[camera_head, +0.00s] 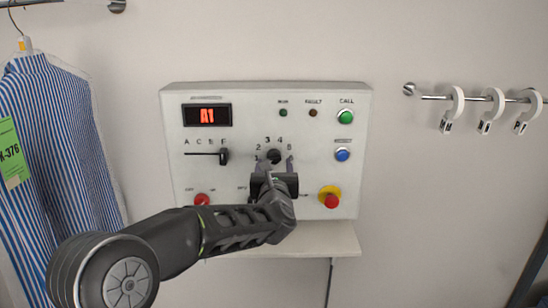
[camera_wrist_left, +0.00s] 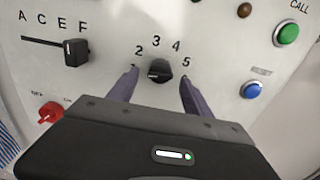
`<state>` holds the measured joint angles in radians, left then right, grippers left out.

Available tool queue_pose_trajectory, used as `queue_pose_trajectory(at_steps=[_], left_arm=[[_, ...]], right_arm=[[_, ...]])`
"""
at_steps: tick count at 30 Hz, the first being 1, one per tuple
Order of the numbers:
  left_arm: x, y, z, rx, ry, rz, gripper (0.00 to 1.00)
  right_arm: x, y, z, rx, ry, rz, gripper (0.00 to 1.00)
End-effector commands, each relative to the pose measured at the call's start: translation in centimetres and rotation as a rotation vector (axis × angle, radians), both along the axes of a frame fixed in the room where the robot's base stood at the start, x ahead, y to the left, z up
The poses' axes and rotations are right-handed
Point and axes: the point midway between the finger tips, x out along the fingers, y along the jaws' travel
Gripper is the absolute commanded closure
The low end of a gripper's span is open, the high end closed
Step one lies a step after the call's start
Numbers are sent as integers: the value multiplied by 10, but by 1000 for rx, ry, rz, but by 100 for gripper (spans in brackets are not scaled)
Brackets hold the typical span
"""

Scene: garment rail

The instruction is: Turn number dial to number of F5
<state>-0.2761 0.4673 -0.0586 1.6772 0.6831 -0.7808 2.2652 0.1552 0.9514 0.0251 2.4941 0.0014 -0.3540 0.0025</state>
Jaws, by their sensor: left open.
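The number dial (camera_head: 273,156) is a small black knob on the white control panel (camera_head: 240,91), with numbers 1 to 5 arced around it. The dial (camera_wrist_left: 160,70) also shows in the left wrist view; I cannot tell surely which number it points to. My left gripper (camera_head: 275,166) is open, its fingers either side of the dial's lower part, with no clear contact. My right gripper is not in view.
A red knob (camera_head: 202,199), green CALL button (camera_head: 345,117), blue button (camera_head: 342,154) and red stop button on yellow (camera_head: 330,197) surround the dial. A shelf (camera_head: 320,240) juts out below. A striped shirt (camera_head: 50,140) hangs left; white hooks (camera_head: 490,110) hang right.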

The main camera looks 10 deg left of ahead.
Motion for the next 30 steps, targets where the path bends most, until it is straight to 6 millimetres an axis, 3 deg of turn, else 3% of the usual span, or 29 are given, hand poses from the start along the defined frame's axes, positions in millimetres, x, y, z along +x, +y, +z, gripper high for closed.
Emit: queue_pose_trajectory(at_steps=[6,16,30], left_arm=[[26,6,1,1,1,-1,42],[29,7,0,0,0,-1,42],[29,7,0,0,0,-1,80]], right_arm=[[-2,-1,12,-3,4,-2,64],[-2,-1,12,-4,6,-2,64],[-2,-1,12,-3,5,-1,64]])
